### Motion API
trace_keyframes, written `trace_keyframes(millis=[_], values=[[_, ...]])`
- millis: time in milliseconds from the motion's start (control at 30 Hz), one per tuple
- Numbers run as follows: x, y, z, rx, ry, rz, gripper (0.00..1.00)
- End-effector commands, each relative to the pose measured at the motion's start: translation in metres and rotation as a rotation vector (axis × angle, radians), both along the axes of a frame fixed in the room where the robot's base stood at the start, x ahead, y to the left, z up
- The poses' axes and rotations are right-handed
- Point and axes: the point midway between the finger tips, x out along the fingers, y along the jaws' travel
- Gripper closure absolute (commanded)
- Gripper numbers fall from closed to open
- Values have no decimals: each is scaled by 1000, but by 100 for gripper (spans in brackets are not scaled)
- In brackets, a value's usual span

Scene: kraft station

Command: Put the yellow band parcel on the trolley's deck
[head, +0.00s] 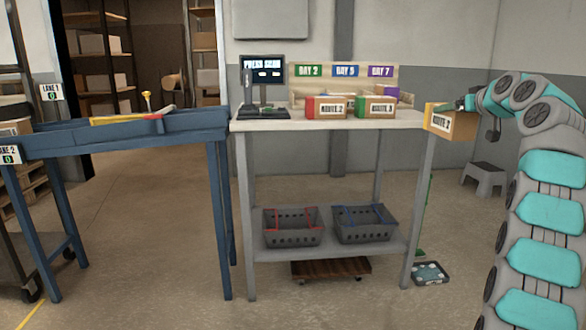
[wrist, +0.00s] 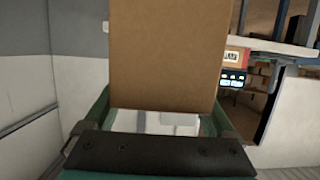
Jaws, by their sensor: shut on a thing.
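The yellow band parcel (head: 438,118) is a small cardboard box with a yellow band and a white label. My gripper (head: 463,104) is shut on it and holds it up at the right end of the workbench, about level with the top. In the wrist view the parcel's plain brown face (wrist: 163,55) fills the upper middle, between the gripper's fingers (wrist: 160,122). A dark wheeled trolley (head: 38,238) stands at the lower left edge, partly cut off and partly behind the blue conveyor's legs.
The workbench (head: 270,123) carries a red-banded parcel (head: 327,107), a green-banded parcel (head: 376,107) and a screen (head: 263,73). Baskets (head: 291,227) stand on its lower shelf, above a wooden dolly (head: 330,269). The blue conveyor (head: 180,128) stands left. A step stool (head: 484,178) is behind right.

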Motion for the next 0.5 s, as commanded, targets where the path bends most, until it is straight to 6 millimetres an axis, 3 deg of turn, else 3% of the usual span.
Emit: trace_keyframes(millis=[500], values=[[7, 8, -3, -3, 1, -4, 100]])
